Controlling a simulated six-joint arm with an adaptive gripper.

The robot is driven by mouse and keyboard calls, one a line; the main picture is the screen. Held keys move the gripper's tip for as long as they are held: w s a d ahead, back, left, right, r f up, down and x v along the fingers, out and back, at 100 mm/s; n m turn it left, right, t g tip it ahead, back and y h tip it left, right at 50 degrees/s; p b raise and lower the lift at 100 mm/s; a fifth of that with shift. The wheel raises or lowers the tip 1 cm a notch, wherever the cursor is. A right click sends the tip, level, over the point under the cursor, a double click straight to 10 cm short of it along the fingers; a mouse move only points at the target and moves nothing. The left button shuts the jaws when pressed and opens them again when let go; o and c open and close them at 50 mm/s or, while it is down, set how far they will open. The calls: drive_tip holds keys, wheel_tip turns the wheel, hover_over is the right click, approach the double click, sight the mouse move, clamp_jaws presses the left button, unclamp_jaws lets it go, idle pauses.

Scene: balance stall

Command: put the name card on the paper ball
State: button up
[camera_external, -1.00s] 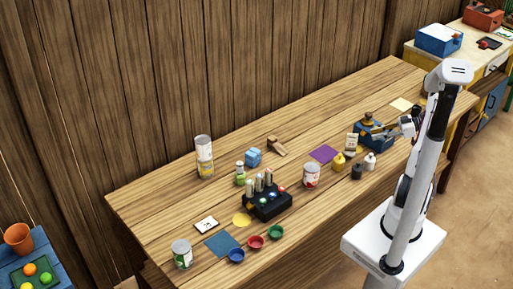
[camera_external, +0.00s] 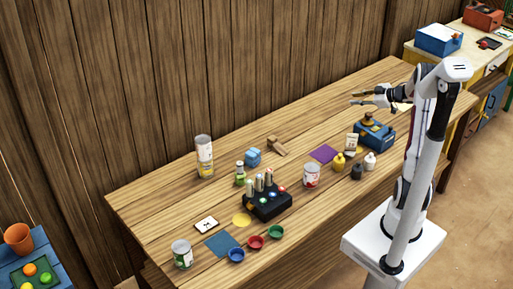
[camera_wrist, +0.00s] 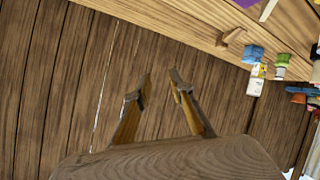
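A small white card with dark marks (camera_external: 206,225) lies flat near the front left of the table, next to a blue square; it looks like the name card, but its writing is too small to read. I cannot make out a paper ball in either view. My gripper (camera_external: 358,98) is raised above the back right of the table, pointing left, with its fingers apart. The wrist view shows the same gripper (camera_wrist: 161,76) with an empty gap between the fingertips and the wooden wall beyond.
A black holder with upright tubes (camera_external: 267,203) stands mid-left. Stacked cans (camera_external: 204,157), a blue block (camera_external: 253,158) and a wooden piece (camera_external: 277,146) stand behind it. Three small bowls (camera_external: 255,242) line the front. The back middle is clear.

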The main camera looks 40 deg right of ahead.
wheel_tip(320, 180, up, 10)
drive_tip(key=w+a+f+m+h, duration=0.1)
drive_tip(key=w+a+m+h, duration=0.1)
drive_tip(key=w+a+h, duration=0.15)
drive_tip(key=s+a+r+m+h, duration=0.4)
drive_tip(key=s+a+r, duration=0.1)
drive_tip(key=s+r, duration=0.15)
drive_tip(key=s+a+f+m+g+y, duration=0.1)
drive_tip(key=s+a+f, duration=0.4)
drive_tip(key=s+a, duration=0.7)
drive_tip(key=s+a+f+g+y, duration=0.4)
drive_tip(key=s+a+f+g, duration=0.1)
drive_tip(key=s+a, duration=0.7)
drive_tip(key=shift+s+m+g, duration=0.4)
drive_tip(key=shift+s, duration=0.7)
